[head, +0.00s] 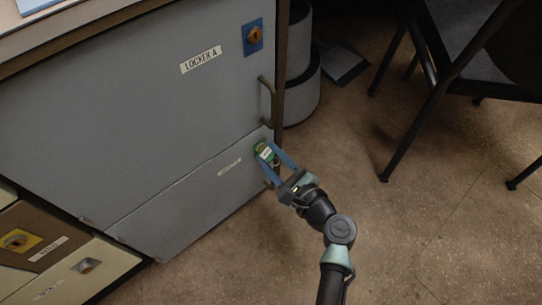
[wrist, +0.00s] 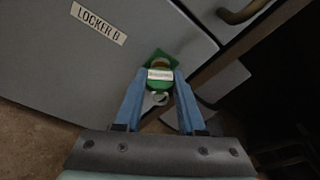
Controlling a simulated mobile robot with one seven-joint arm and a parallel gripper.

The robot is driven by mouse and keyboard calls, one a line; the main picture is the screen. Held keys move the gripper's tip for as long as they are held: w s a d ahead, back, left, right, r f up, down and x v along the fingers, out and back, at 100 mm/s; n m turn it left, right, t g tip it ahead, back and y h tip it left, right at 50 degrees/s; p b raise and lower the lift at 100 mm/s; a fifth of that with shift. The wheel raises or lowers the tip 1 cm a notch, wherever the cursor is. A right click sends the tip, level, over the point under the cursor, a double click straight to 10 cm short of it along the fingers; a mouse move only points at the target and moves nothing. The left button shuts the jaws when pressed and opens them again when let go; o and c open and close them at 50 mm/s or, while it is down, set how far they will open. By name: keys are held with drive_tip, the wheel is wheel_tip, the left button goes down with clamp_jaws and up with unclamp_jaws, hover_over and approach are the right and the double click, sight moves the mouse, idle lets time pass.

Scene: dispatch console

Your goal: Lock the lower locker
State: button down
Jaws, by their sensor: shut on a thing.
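The lower locker (head: 180,208) is a grey door, shut flush, below the upper locker. It also shows in the wrist view (wrist: 50,60), with a label (wrist: 99,23) reading LOCKER B. A green lock plate (wrist: 160,57) with a brass-coloured lock sits near the door's upper right corner. My gripper (head: 268,156) is shut on a green key (wrist: 160,82) with a white label and a small ring. The key's head is right in front of the lock. Its shaft is hidden, so I cannot tell how deep it sits or which way it is turned.
Locker A (head: 120,110), above, has a blue lock plate (head: 253,37) and a bar handle (head: 268,100). Drawers (head: 40,240) with locks are at lower left. A grey bin (head: 300,85) stands beside the console. A dark chair (head: 440,90) is at right. The floor between is clear.

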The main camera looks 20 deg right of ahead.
drive_tip(key=shift+w+a, duration=0.1)
drive_tip(key=shift+a, duration=0.05)
drive_tip(key=shift+f+n+b, duration=0.15)
drive_tip(key=shift+n+b, duration=0.55)
drive_tip(key=shift+b, duration=0.15)
drive_tip(key=shift+n+h+b, duration=0.3)
drive_tip(key=shift+n+b, duration=0.3)
drive_tip(key=shift+n, duration=0.1)
drive_tip(key=shift+r, duration=0.2)
drive_tip(key=shift+a, duration=0.1)
